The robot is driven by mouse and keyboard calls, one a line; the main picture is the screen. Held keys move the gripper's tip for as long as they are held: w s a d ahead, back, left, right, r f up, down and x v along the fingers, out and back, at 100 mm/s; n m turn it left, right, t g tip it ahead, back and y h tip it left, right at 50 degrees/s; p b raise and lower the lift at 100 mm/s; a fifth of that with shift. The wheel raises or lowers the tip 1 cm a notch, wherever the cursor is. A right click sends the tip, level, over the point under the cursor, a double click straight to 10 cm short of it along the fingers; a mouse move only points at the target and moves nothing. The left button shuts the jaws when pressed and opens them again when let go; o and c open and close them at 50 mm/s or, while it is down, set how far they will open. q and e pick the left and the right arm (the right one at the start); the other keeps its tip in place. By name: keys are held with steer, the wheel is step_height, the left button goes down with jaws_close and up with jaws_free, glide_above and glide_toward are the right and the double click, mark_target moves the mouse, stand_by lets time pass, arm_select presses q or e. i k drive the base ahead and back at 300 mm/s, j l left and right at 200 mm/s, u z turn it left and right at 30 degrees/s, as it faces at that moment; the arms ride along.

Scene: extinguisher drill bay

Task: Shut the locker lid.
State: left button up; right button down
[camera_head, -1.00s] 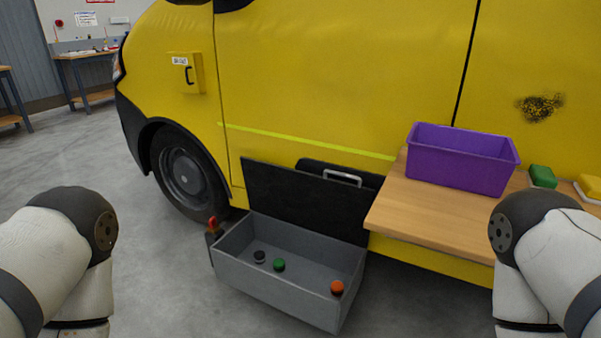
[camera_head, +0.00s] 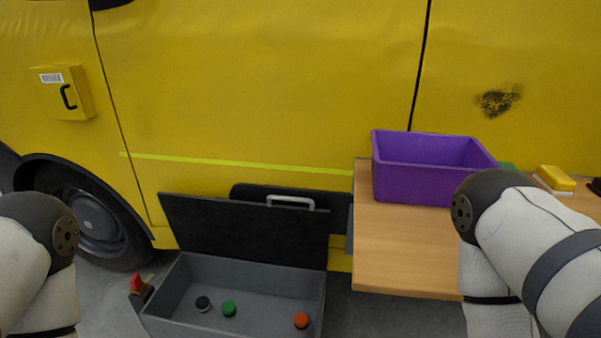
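The grey locker (camera_head: 255,273) stands low on the floor in front of the yellow van. Its black lid (camera_head: 245,232) is raised, standing up along the back edge. Inside lie a black round piece (camera_head: 202,304), a green one (camera_head: 229,309) and an orange one (camera_head: 301,320). A red-topped latch or handle (camera_head: 138,284) is at the locker's left side. The locker's front is cut off by the picture's bottom edge. My arms show at the left and right edges, but both grippers are out of view.
A wooden table (camera_head: 400,252) stands right of the locker, bearing a purple bin (camera_head: 425,170) and a yellow block (camera_head: 556,178). The yellow van (camera_head: 270,80) closes off the back. Behind the lid is a dark panel with a light handle (camera_head: 291,202).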

mark_target(295, 237)
steer(key=i+j+z, duration=0.2)
steer(key=i+j, duration=0.15)
steer(key=i+j+z, duration=0.45)
steer(key=i+j, duration=0.15)
steer(key=j, duration=0.3)
